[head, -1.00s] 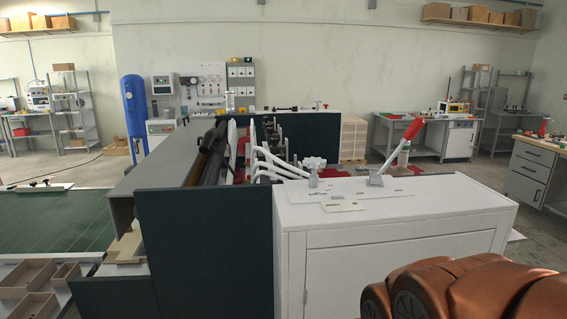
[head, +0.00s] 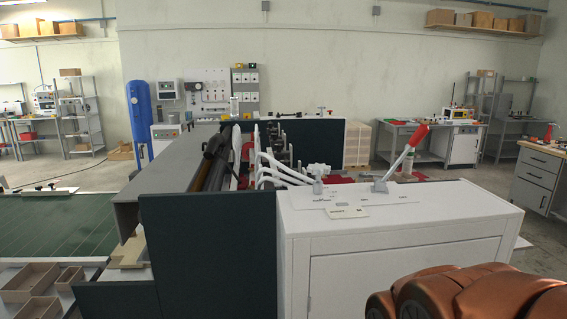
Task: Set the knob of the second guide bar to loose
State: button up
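The box former stands ahead of me, with a dark side panel (head: 205,250) and a white cabinet (head: 400,240). White curved bars (head: 283,170) rise behind the cabinet's left end; I cannot tell which is the second guide bar. A pale star-shaped knob (head: 319,171) stands on a small post at the cabinet's back left edge. I cannot tell which bar it belongs to or how it is set. A lever with a red handle (head: 418,135) leans right on the cabinet top. My gripper is not in view; only copper-coloured parts of my arm show at the lower right.
A small label plate (head: 346,212) lies on the cabinet top. A green table (head: 60,225) with wooden trays (head: 30,280) in front is at the left. A blue tank (head: 140,110) and a workbench (head: 405,143) stand farther back. Floor shows at the right.

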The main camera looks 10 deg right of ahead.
aim_at(287, 163)
jog(key=k, duration=0.55)
jog(key=u, duration=0.7)
jog(key=i, duration=0.4)
jog(key=u, duration=0.9)
jog(key=i, duration=1.4)
jog(key=z, duration=0.4)
